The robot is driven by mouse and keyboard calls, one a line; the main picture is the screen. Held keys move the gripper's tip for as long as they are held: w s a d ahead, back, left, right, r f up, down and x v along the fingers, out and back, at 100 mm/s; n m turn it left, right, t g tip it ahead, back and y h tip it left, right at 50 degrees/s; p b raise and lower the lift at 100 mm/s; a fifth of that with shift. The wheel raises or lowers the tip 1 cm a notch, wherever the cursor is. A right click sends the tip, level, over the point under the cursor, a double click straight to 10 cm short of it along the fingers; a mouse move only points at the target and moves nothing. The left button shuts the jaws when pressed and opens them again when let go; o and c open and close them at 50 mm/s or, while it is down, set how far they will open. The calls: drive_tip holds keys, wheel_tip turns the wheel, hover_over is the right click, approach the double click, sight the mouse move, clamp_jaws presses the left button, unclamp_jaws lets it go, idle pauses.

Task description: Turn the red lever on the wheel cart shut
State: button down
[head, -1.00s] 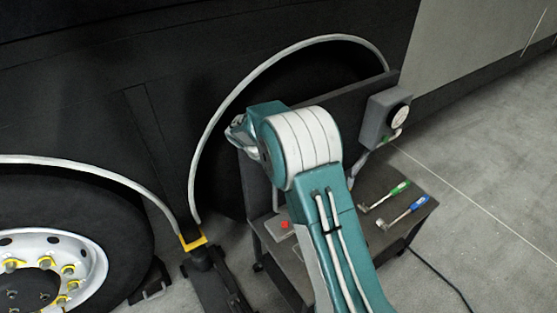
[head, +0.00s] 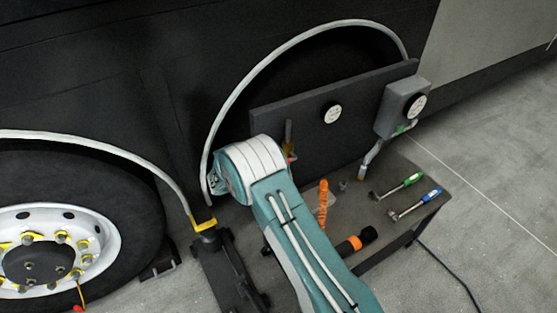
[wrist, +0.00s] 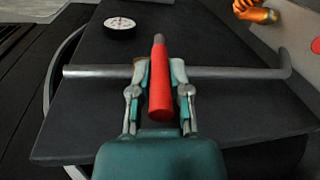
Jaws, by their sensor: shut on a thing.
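In the wrist view, the red lever (wrist: 160,90) has a red handle with a grey end and appears crosswise over a grey pipe (wrist: 235,73). My gripper (wrist: 159,75) is shut on the red handle, one finger on each side. The fingers hide the middle of the pipe and the valve under the lever. In the head view, the wheel cart (head: 405,170) stands beside the coach, and its dark upright panel (head: 365,98) carries the pipe (head: 289,134). My arm hides the gripper and most of the lever there; a bit of red (head: 292,157) shows beside it.
A round gauge (head: 332,113) sits on the panel and a grey box (head: 402,105) at its right end. A wheel (head: 40,245) and black jack (head: 228,270) are left.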

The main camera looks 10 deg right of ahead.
drive_tip(key=shift+s+f+t+h, duration=0.1)
drive_tip(key=shift+f+t+h, duration=0.2)
drive_tip(key=shift+f+h, duration=0.45)
drive_tip(key=c, duration=0.6)
unclamp_jaws()
drive_tip(key=shift+a, duration=0.15)
drive_tip(key=shift+r, duration=0.1)
drive_tip(key=shift+a, duration=0.15)
drive_tip(key=v, duration=1.1)
drive_tip(key=shift+s+a+f, duration=0.1)
drive_tip(key=shift+a+f, duration=0.15)
drive_tip(key=shift+a, duration=0.15)
